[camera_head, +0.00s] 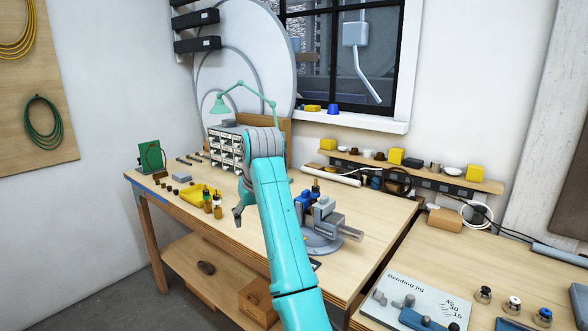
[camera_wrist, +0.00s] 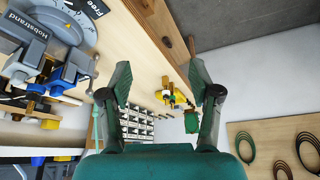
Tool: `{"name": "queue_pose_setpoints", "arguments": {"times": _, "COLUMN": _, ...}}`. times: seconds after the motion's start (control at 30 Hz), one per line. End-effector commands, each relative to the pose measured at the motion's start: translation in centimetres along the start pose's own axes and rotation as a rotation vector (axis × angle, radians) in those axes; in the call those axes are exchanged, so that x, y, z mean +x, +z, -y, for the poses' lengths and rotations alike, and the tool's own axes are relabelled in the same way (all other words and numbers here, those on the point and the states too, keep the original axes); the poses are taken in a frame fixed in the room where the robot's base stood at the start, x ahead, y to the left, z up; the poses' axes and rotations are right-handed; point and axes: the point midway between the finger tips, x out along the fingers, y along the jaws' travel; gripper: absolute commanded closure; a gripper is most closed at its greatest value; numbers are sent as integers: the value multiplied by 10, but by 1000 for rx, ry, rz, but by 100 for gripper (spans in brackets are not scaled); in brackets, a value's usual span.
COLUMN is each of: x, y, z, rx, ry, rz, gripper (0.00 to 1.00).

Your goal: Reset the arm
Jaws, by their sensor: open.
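My gripper (camera_head: 239,212) hangs over the workbench (camera_head: 350,209) on my teal arm, left of the grey vise. In the wrist view, my gripper (camera_wrist: 160,93) has its two dark green fingers spread wide apart with nothing between them. The vise (camera_head: 322,230) stands on the bench with blue parts at its jaws. It also shows at the left of the wrist view (camera_wrist: 25,60). My arm hides part of the bench behind it.
A teal lamp (camera_head: 222,104) rises behind. A second bench with a bending jig board (camera_head: 412,300) is at the lower right.

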Motion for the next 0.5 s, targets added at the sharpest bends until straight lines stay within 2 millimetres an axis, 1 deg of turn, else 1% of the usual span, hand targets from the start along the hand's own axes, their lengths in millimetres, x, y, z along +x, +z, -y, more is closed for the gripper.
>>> {"name": "queue_pose_setpoints", "arguments": {"times": 0.03, "x": 11, "y": 5, "z": -3, "rx": 4, "ry": 2, "rz": -5, "gripper": 37}}
{"name": "queue_pose_setpoints", "arguments": {"times": 0.17, "x": 39, "y": 19, "z": -9, "rx": 16, "ry": 8, "rz": -22, "gripper": 37}}
{"name": "queue_pose_setpoints", "arguments": {"times": 0.27, "x": 66, "y": 34, "z": -15, "rx": 27, "ry": 14, "rz": -40, "gripper": 37}}
{"name": "queue_pose_setpoints", "arguments": {"times": 0.37, "x": 100, "y": 55, "z": -23, "rx": 42, "ry": 23, "rz": -64, "gripper": 37}}
{"name": "queue_pose_setpoints", "arguments": {"times": 0.4, "x": 115, "y": 66, "z": -27, "rx": 49, "ry": 27, "rz": -75, "gripper": 37}}
{"name": "queue_pose_setpoints", "arguments": {"times": 0.5, "x": 150, "y": 94, "z": -35, "rx": 66, "ry": 38, "rz": -108, "gripper": 37}}
